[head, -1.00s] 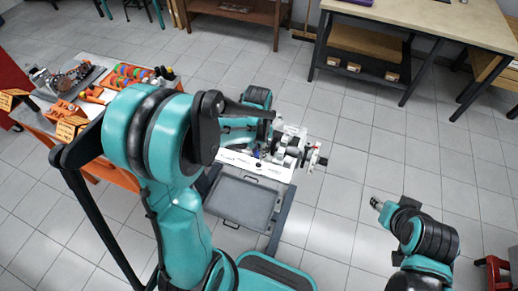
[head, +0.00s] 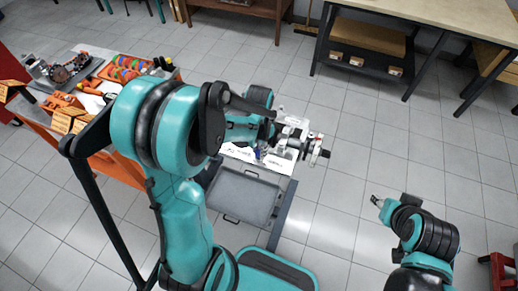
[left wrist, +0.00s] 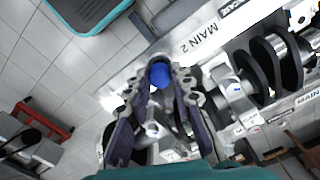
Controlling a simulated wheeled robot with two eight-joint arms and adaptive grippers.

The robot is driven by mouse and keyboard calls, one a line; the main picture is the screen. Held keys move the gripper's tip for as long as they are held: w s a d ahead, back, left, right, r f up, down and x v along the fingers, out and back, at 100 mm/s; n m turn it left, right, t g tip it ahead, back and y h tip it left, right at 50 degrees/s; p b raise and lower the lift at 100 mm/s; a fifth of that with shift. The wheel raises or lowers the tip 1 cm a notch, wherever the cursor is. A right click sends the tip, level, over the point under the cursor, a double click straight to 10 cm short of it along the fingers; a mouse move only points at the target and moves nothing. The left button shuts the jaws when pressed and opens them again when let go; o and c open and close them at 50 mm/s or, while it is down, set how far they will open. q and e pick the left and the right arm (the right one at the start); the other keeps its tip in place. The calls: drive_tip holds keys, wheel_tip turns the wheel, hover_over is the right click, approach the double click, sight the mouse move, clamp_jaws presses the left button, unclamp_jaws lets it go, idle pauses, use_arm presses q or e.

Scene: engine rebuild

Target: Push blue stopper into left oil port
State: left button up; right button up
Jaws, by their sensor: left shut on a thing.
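The blue stopper (left wrist: 159,74) sits between the fingertips of my left gripper (left wrist: 160,80) in the left wrist view. The gripper is shut on it, over the white plate labelled MAIN 2 (left wrist: 233,20). In the head view my left gripper (head: 262,146) is over the engine stand's near edge, and the stopper is only a small blue spot. The left oil port cannot be made out; the fingers and stopper may cover it. I cannot tell whether the stopper touches the plate. My right gripper (head: 377,201) hangs over bare floor at the right, away from the engine; its jaws are too small to read.
The crankshaft (left wrist: 265,65) lies right of the plate in the left wrist view. A grey tray (head: 245,198) is in front of the engine. An orange cart (head: 122,172) with parts stands at left. A workbench (head: 425,10) is at the back right. Floor between is clear.

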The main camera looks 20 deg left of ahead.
use_arm(q)
drive_tip(key=shift+f+b, duration=0.75)
drive_tip(key=shift+f, duration=0.05)
idle(0.4)
drive_tip(key=o, duration=0.5)
drive_tip(key=shift+r, duration=0.25)
drive_tip(key=shift+r+p, duration=1)
drive_tip(key=shift+r, duration=0.15)
drive_tip(key=shift+r, duration=0.2)
drive_tip(key=shift+o, duration=0.4)
drive_tip(key=o, duration=0.5)
